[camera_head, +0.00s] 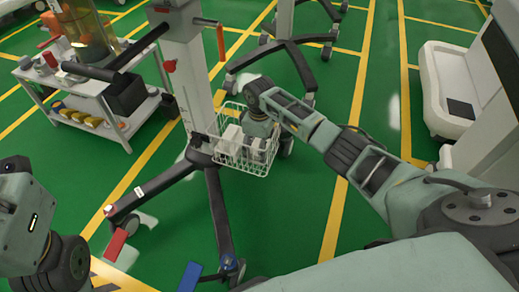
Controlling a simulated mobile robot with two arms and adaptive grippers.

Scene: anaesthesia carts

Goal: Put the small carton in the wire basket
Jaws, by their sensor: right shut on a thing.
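The white wire basket (240,166) hangs on the pale column of a wheeled stand, in the middle of the view. My right gripper (259,146) reaches down into the right half of the basket from above. It is shut on the small carton, which is largely hidden by the gripper and the basket wires. Whether the carton touches the basket floor cannot be told. A white box-like item (231,135) stands in the left part of the basket, beside the gripper. My left arm shows at the lower left, but its gripper is out of view.
The stand's column (186,75) rises just left of the basket, with dark legs (217,210) spreading below. A trolley with a jar and yellow items (92,122) is at the upper left. Another wheeled base (290,50) stands behind. Green floor is open between basket and right-hand cart (452,90).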

